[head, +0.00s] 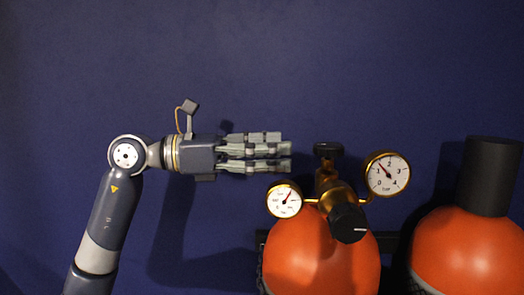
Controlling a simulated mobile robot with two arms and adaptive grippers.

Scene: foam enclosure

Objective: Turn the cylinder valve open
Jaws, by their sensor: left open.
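The orange gas cylinder (318,262) stands upright at the lower centre right, with a brass valve and regulator (328,188) on top. A small dark knob (328,150), seemingly the valve handwheel, tops the brass body. A larger black knob (348,223) with a white mark faces me. My left gripper (290,157) comes in from the left, level, with its fingers pointing right. It is open and empty, a short gap left of the small dark knob. My right gripper is not in view.
A small gauge (285,199) sits left of the regulator, just below my left fingers, and a larger gauge (388,174) sits right. A second orange cylinder (470,255) with a black cap (489,176) stands at right. Above is clear blue wall (260,60).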

